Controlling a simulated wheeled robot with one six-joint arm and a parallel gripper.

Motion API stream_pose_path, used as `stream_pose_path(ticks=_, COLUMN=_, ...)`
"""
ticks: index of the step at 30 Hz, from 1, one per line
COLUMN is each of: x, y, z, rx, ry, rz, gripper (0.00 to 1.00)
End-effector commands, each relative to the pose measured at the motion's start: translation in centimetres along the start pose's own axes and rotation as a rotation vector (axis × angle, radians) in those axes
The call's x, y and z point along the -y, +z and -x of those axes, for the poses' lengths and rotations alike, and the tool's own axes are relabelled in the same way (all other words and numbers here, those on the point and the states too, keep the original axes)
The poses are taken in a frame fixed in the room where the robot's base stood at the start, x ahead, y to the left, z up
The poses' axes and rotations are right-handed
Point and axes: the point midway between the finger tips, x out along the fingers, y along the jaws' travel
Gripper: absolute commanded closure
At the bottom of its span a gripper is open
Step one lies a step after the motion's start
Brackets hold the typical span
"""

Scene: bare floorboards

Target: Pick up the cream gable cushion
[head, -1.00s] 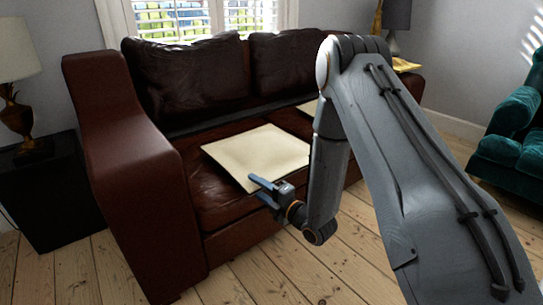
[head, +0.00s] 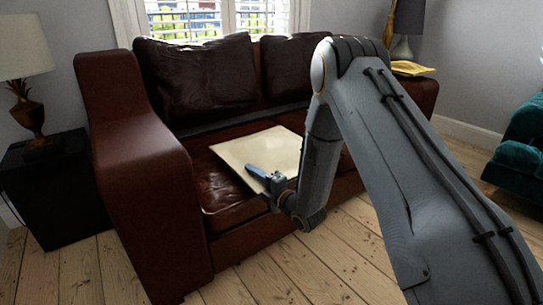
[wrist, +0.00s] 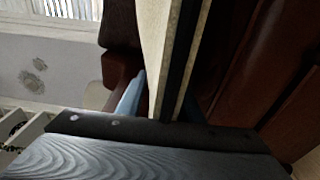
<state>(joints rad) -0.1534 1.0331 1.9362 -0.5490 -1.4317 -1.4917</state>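The cream gable cushion (head: 262,152) is a flat, pale square lying on the dark red leather sofa's seat, its front corner towards me. My gripper (head: 263,178) is at that front corner, with one blue finger above the cushion. In the wrist view the cushion (wrist: 156,45) shows edge-on, with a blue finger (wrist: 130,97) on its left and a sliver of the other on its right. The cushion's edge lies between the fingers. A gap shows beside the left finger, so my gripper looks open around it. The lower finger is hidden in the head view.
The sofa (head: 145,150) has a high left armrest and dark back cushions (head: 200,75). A black side table (head: 50,185) with a lamp (head: 28,95) stands left. A teal armchair (head: 520,145) is at the right. Floorboards (head: 300,265) in front are clear.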

Motion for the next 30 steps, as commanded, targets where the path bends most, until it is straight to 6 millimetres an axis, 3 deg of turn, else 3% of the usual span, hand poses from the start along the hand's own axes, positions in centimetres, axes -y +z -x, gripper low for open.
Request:
stream_pose_path(ticks=1, x=0.0, y=0.0, z=0.0, rx=0.0, ry=0.0, rz=0.0, gripper=0.67)
stream_pose_path(ticks=7, x=0.0, y=0.0, z=0.0, rx=0.0, ry=0.0, rz=0.0, gripper=1.0)
stream_pose_path(ticks=19, x=-0.9, y=0.0, z=0.0, rx=0.0, ry=0.004, rz=0.003, gripper=1.0)
stream_pose_path(ticks=30, x=-7.4, y=0.0, z=0.0, rx=-0.001, ry=0.005, rz=0.004, gripper=1.0)
